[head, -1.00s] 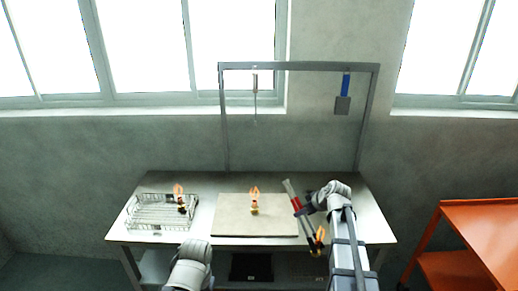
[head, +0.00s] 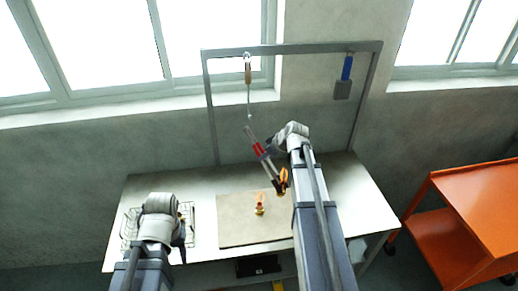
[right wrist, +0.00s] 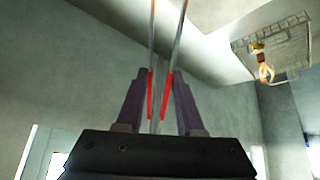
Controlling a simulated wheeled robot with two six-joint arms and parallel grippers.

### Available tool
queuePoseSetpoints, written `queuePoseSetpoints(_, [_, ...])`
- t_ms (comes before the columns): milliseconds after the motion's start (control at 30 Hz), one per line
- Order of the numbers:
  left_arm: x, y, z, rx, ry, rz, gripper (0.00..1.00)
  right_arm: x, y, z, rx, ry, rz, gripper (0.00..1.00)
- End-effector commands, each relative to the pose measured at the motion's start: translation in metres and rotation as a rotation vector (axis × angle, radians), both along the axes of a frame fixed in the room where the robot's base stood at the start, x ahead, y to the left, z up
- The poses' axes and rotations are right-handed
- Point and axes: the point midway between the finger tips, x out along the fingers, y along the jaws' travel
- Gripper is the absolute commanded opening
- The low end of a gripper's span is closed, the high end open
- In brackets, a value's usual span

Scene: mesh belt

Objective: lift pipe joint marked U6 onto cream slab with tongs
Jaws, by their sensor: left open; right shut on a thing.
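My right gripper (head: 268,155) is shut on the red grips of the metal tongs (head: 262,153), above the back right of the cream slab (head: 235,228). The tongs also show between the fingers in the right wrist view (right wrist: 158,95), their tips out of frame. An orange pipe joint (head: 283,181) is at the tongs' lower end, apparently held above the slab's right side. Another orange joint (head: 259,204) stands on the slab. In the right wrist view an orange joint (right wrist: 265,71) shows at the wire basket. I cannot read any marks. My left gripper (head: 184,238) is open, low in front of the basket.
The wire basket (head: 188,211) at the table's left is partly hidden by my left arm. A grey frame (head: 290,49) stands behind, with a wooden-handled tool (head: 248,75) and a blue-handled tool (head: 346,70) hanging from it. An orange cart (head: 440,220) stands right.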

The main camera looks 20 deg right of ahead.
Motion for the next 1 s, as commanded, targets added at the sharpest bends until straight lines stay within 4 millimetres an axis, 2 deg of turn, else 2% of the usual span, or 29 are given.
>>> queuePoseSetpoints(467, [0.000, 0.000, -0.008, 0.000, 0.000, 0.000, 0.50, 0.000, 0.000, -0.008, 0.000, 0.000, 0.000, 0.00])
queuePoseSetpoints(667, [0.000, 0.000, -0.024, 0.000, -0.001, 0.001, 0.50, 0.000, 0.000, -0.024, 0.000, 0.000, 0.000, 0.00])
queuePoseSetpoints(1000, [0.000, 0.000, -0.062, 0.001, -0.001, -0.006, 0.50, 0.000, 0.000, -0.062, 0.000, 0.000, 0.000, 0.00])
